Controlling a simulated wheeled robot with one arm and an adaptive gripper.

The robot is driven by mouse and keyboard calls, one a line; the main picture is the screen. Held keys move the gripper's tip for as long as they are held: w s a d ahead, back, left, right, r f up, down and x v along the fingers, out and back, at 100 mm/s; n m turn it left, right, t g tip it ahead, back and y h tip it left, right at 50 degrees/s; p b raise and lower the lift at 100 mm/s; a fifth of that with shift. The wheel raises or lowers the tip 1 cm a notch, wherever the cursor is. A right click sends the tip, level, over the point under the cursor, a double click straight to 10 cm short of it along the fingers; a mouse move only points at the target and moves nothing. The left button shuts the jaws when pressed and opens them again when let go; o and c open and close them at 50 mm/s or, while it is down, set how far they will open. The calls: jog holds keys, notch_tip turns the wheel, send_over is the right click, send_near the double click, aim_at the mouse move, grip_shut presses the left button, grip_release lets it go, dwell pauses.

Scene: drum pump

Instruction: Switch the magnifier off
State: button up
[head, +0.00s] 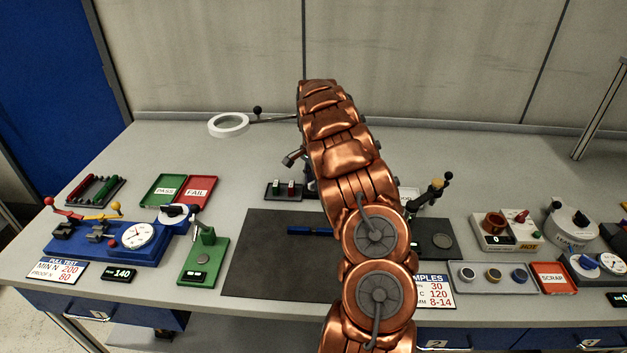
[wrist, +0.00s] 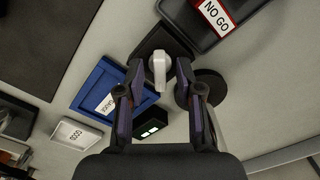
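The magnifier's white ring (head: 229,124) lies at the back left of the bench in the head view, on a thin arm with a black knob (head: 258,110). The rest of that arm runs right, behind my copper arm. In the wrist view, my gripper (wrist: 160,70) is open. A small white piece (wrist: 159,75) on a dark square base (wrist: 150,45) shows between its fingertips; I cannot tell whether they touch it or whether it is the magnifier's switch. A round black base (wrist: 207,87) is beside the right finger. My gripper is hidden in the head view.
The wrist view shows a dark NO GO tray (wrist: 250,32), a blue GAUGE tray (wrist: 92,72), a white GOOD tray (wrist: 66,140) and a small black box with a green display (wrist: 151,128). A dark mat (head: 270,262) lies at the bench front. Test fixtures stand left and right.

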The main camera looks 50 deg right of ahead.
grip_shut()
jog(key=shift+f+n+b, duration=0.1)
jog(key=shift+n+b, duration=0.2)
jog(key=shift+b, duration=0.35)
jog(key=shift+w+a+f+n+b, duration=0.1)
jog(key=shift+n+b, duration=0.4)
jog(key=shift+b, duration=0.3)
jog(key=n+b, duration=0.3)
jog(key=n, duration=0.1)
jog(key=n+b, duration=0.3)
jog(key=n, duration=0.3)
jog(key=shift+r, duration=0.2)
jog(key=n+b, duration=0.1)
jog(key=n, duration=0.5)
jog(key=shift+r, duration=0.1)
jog(key=shift+n, duration=0.3)
